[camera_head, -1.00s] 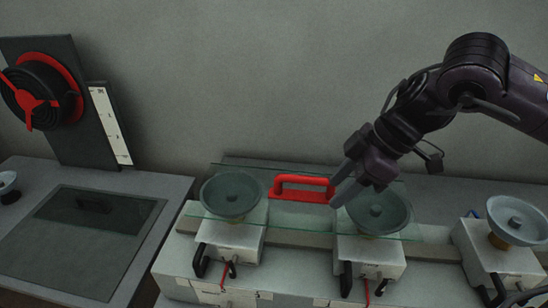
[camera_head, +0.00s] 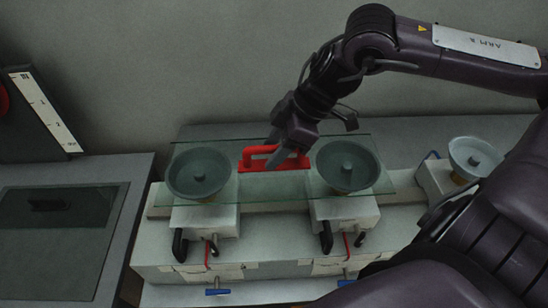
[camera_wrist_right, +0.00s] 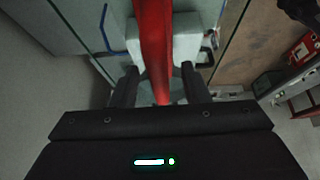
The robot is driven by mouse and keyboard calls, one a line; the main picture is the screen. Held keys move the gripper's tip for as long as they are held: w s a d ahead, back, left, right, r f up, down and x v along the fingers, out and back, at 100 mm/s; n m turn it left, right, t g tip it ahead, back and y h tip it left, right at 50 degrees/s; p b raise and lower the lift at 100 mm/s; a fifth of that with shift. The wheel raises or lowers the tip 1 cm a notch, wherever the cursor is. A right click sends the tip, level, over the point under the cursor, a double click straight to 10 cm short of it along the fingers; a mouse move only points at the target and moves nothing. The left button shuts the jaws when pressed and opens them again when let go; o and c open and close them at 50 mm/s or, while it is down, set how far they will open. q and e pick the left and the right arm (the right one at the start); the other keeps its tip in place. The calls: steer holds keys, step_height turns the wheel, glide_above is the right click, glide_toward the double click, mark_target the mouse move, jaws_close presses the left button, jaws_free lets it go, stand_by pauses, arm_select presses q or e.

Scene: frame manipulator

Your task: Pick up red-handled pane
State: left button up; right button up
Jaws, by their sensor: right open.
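The glass pane (camera_head: 270,187) lies flat and clear across two grey round cups (camera_head: 200,173) on white blocks. Its red handle (camera_head: 254,158) stands up near the pane's back edge. In the right wrist view the red handle (camera_wrist_right: 154,50) runs between the two open dark fingers (camera_wrist_right: 158,85). I cannot tell whether either finger touches it. My left gripper is not in view.
Another cup (camera_head: 473,155) on a white block stands at the right. A grey bench with a dark panel (camera_head: 50,207) is at the left. A wall is close behind the pane.

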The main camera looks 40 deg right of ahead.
steer(key=shift+x, duration=1)
jaws_close()
stand_by(0.7)
steer(key=shift+w+r, duration=0.15)
